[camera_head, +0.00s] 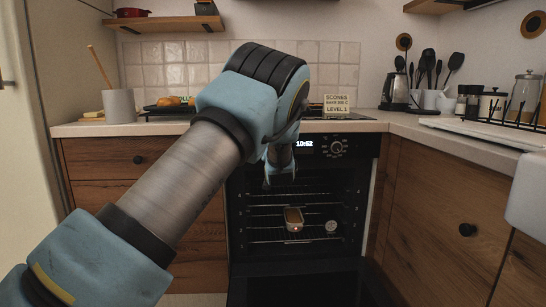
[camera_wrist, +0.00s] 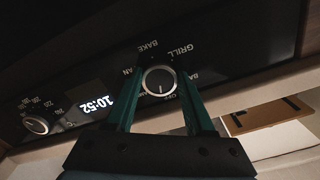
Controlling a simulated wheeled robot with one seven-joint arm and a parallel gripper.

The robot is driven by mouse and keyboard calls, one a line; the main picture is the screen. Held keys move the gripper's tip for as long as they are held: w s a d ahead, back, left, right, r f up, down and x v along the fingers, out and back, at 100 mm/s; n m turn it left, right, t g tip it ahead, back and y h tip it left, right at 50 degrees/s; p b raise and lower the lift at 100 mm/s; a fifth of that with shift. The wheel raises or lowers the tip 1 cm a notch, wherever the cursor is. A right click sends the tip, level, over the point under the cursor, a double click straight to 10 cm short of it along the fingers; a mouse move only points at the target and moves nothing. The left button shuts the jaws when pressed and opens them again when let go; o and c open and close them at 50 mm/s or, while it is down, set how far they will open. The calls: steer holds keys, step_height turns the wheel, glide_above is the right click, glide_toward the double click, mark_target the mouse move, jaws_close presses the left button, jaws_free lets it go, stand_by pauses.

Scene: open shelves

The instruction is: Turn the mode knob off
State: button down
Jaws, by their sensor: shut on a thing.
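The mode knob (camera_wrist: 159,80) is a round black knob with a pale rim on the oven's dark control panel, in the wrist view. Lettering around it includes BAKE, GRILL and, partly hidden, OFF. Its white mark points toward the bottom of the picture, near the OFF lettering; the exact setting is hard to tell. My gripper (camera_wrist: 160,85) has one finger on each side of the knob and is shut on it. In the head view my gripper (camera_head: 279,165) is at the oven (camera_head: 235,215) front, left of the clock, and the mode knob is hidden behind my arm.
A second knob (camera_head: 337,148) is right of the lit clock (camera_head: 305,144). The oven door (camera_head: 300,287) is lowered open, with a tin (camera_head: 293,218) and a small round item (camera_head: 331,226) on a rack inside. A scones card (camera_head: 337,104) stands on the counter (camera_head: 420,133).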

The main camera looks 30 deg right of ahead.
steer(key=shift+f+n+b, duration=0.15)
steer(key=shift+n+b, duration=0.6)
steer(key=shift+n, duration=0.75)
steer(key=shift+c, duration=1.3)
jaws_free()
steer(key=v, duration=1)
steer(key=shift+s, duration=0.35)
steer(key=shift+a, duration=0.15)
